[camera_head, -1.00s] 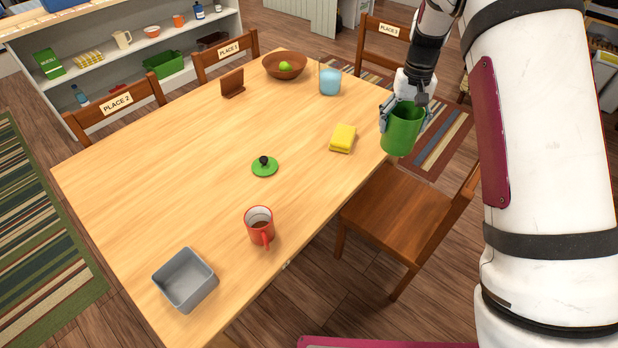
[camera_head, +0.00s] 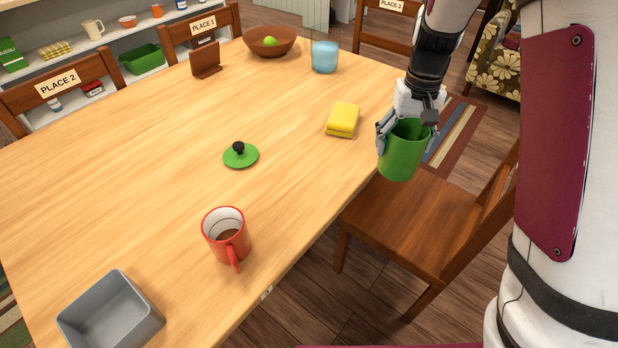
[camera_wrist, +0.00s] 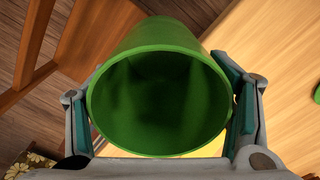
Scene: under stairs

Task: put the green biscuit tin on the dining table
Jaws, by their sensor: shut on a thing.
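The green biscuit tin (camera_head: 402,152) is an open-topped green cylinder without a lid on it. My gripper (camera_head: 408,124) is shut on it and holds it upright, beside the right edge of the dining table (camera_head: 150,150), over or near a wooden chair. In the wrist view the tin (camera_wrist: 160,100) fills the middle between both fingers, and its inside looks empty. A green lid with a black knob (camera_head: 240,155) lies on the middle of the table.
A chair (camera_head: 415,222) stands at the right edge. The tabletop between lid and sponge is clear.

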